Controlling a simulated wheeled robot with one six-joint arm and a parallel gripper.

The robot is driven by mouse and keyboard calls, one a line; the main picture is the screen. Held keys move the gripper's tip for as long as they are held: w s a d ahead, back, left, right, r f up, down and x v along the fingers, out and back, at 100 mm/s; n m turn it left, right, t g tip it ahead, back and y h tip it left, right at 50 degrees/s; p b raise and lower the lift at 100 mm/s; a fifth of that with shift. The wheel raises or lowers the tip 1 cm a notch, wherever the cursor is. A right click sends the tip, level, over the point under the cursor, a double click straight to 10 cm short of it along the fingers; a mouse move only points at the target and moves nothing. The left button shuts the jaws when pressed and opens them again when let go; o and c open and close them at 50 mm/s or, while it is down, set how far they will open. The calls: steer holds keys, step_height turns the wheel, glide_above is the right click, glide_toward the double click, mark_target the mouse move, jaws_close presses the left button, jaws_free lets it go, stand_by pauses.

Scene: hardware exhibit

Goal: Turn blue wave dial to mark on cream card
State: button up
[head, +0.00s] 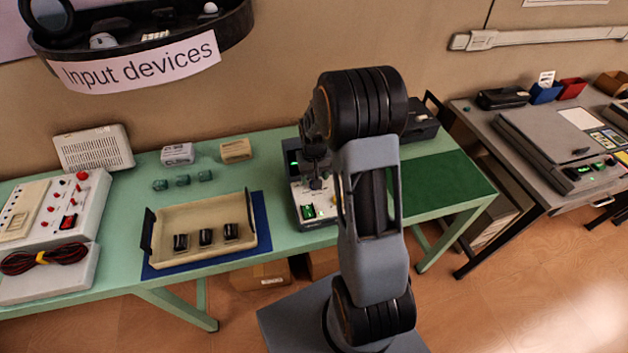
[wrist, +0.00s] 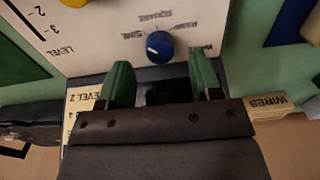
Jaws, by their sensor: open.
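The blue dial (wrist: 160,47) sits on a cream panel in the wrist view, with a white pointer line towards its left side. Upside-down labels arc above it, one reading SQUARE and one at left that looks like SINE. A cream card (wrist: 82,104) with LEVEL 2 on it is at lower left, partly hidden by my gripper. My gripper (wrist: 159,62) is open and empty, its green fingers either side of and just below the dial; contact cannot be told. In the head view my gripper (head: 316,182) is over the instrument (head: 302,212), and the dial is hidden.
A yellow knob (wrist: 73,3) and a LEVEL scale are at the wrist view's upper left. A tray (head: 205,210) with black parts is left of the instrument. A dark green mat (head: 445,185) at right looks clear. A box marked WIRES (wrist: 270,106) shows at right.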

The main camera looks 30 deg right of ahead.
steer(key=shift+f, duration=1.55)
steer(key=c, duration=0.9)
